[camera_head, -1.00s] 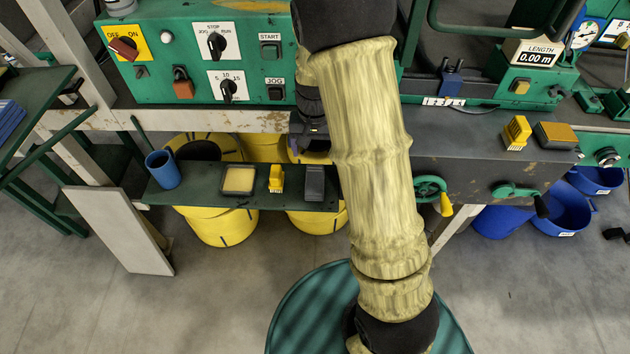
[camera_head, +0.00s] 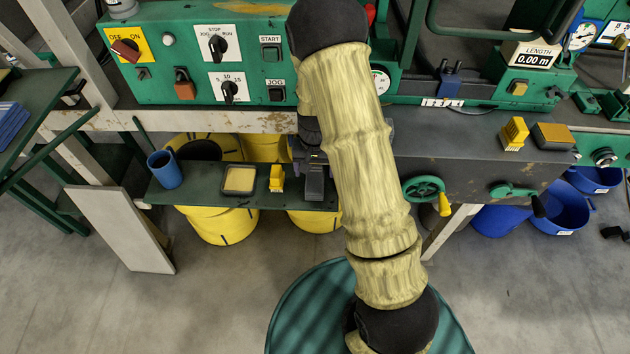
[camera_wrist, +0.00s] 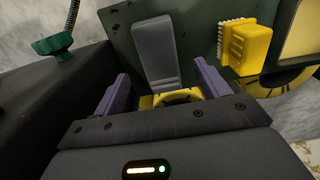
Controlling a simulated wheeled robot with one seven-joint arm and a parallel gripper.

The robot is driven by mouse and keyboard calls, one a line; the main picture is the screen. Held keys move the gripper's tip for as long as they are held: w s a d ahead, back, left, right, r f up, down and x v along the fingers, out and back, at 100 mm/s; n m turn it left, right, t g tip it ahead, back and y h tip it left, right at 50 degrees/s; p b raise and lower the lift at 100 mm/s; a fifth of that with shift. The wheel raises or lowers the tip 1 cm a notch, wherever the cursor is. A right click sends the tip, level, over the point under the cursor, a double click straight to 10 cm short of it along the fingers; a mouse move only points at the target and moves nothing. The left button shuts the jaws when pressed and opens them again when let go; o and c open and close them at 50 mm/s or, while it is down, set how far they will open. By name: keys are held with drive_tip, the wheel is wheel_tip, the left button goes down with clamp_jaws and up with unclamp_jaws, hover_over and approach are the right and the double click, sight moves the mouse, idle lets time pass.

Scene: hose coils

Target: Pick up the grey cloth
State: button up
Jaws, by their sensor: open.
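The grey cloth (camera_head: 314,188) is a flat, dark grey strip on the narrow green shelf (camera_head: 210,190) below the machine. In the wrist view the cloth (camera_wrist: 155,48) lies ahead of my gripper (camera_wrist: 162,85), roughly in line with the gap between its two purple fingers.
A yellow brush (camera_head: 276,178), a yellow pad in a dark tray (camera_head: 239,180) and a blue cup (camera_head: 164,169) share the shelf. Yellow hose coils (camera_head: 222,225) stand below. The machine's grey bed (camera_head: 460,150) and green handwheel (camera_head: 424,189) are to the right.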

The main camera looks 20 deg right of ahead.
sight(315, 178)
drive_tip(key=shift+s+f+p, duration=0.1)
drive_tip(key=shift+f+p, duration=0.35)
drive_tip(key=shift+f, duration=1.7)
drive_tip(key=c, duration=1.1)
